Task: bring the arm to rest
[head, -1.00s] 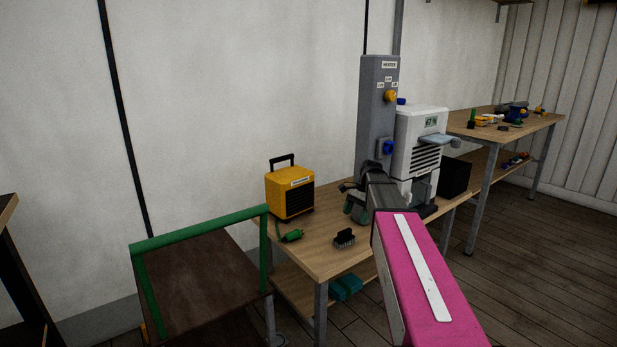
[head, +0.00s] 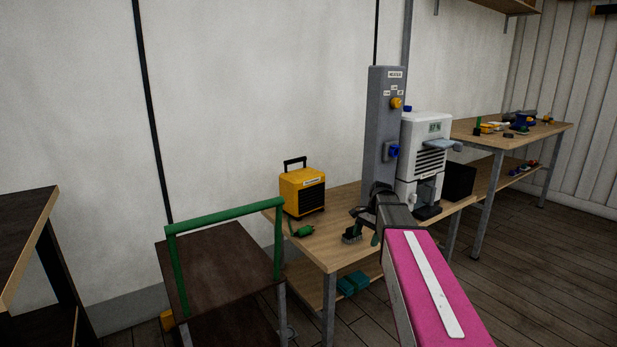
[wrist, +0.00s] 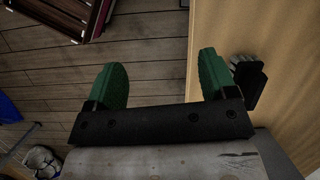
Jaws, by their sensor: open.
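My gripper (head: 367,233) reaches out over the near edge of the wooden bench (head: 338,254) in the head view, at the end of my pink arm. In the wrist view my gripper (wrist: 160,85) shows two green finger pads set wide apart, with nothing between them. Wooden floor shows between and beyond the fingers. A small black brush-like block (wrist: 247,82) lies on the bench just right of the right finger, and it also shows beside the gripper in the head view (head: 351,236).
A yellow heater box (head: 302,191) with a green plug (head: 302,231) stands on the bench. A grey post (head: 380,130) and a white machine (head: 424,150) stand behind my gripper. A green-railed dark cart (head: 215,265) is at the left. Floor is open at right.

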